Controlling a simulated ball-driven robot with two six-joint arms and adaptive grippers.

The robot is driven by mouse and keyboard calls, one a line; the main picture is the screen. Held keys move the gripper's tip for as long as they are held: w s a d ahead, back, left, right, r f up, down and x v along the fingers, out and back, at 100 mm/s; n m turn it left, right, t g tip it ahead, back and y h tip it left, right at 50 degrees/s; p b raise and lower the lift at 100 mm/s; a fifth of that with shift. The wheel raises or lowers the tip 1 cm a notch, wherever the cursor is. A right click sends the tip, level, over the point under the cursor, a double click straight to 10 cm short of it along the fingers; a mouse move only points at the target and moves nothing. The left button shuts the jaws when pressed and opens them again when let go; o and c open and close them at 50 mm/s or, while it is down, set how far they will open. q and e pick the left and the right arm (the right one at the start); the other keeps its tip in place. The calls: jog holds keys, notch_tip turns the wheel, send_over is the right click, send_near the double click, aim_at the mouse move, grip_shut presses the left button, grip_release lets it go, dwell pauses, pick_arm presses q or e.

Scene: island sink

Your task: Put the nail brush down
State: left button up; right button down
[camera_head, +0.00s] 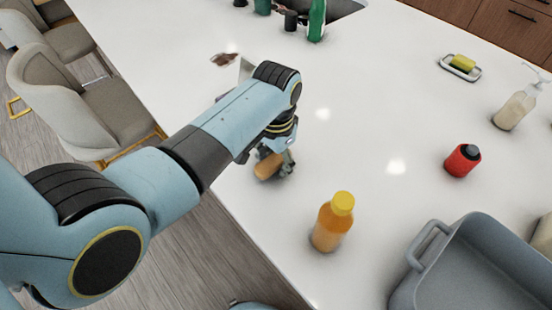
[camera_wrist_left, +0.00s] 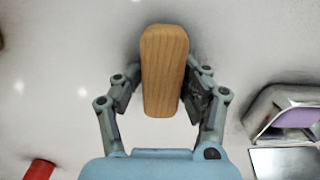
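The nail brush, a wooden block with rounded ends, shows in the wrist view (camera_wrist_left: 164,70) between the fingers of my left gripper (camera_wrist_left: 164,85). The fingers close in on its two long sides and appear to touch it. In the head view the brush (camera_head: 268,166) shows below my left wrist, low over the white counter (camera_head: 330,130), beside the fingers of my left gripper (camera_head: 282,165). Its bristles are hidden. I cannot tell whether its underside touches the counter. My right gripper is not in view.
An orange bottle with yellow cap (camera_head: 333,222) stands nearby at the front. A grey tub (camera_head: 470,265), a red container (camera_head: 462,160), a soap dispenser (camera_head: 516,108) and a sponge dish (camera_head: 460,67) lie to the right. A green bottle (camera_head: 317,20) stands by the sink. The middle counter is clear.

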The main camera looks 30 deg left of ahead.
aim_at(275, 158)
pick_arm(q)
jog(key=shift+s+a+r, duration=0.1)
jog(key=shift+r, duration=0.45)
jog(key=r, duration=0.6)
jog(key=r+b, duration=0.1)
jog(key=r, duration=0.2)
jog(key=shift+w+r, duration=0.15)
jog(key=shift+w, duration=0.1)
jog(key=shift+a+r, duration=0.1)
jog(key=shift+r, duration=0.5)
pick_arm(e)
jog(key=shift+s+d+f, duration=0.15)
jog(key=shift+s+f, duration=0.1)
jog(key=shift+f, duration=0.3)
pick_arm(q)
jog(key=shift+s, duration=0.1)
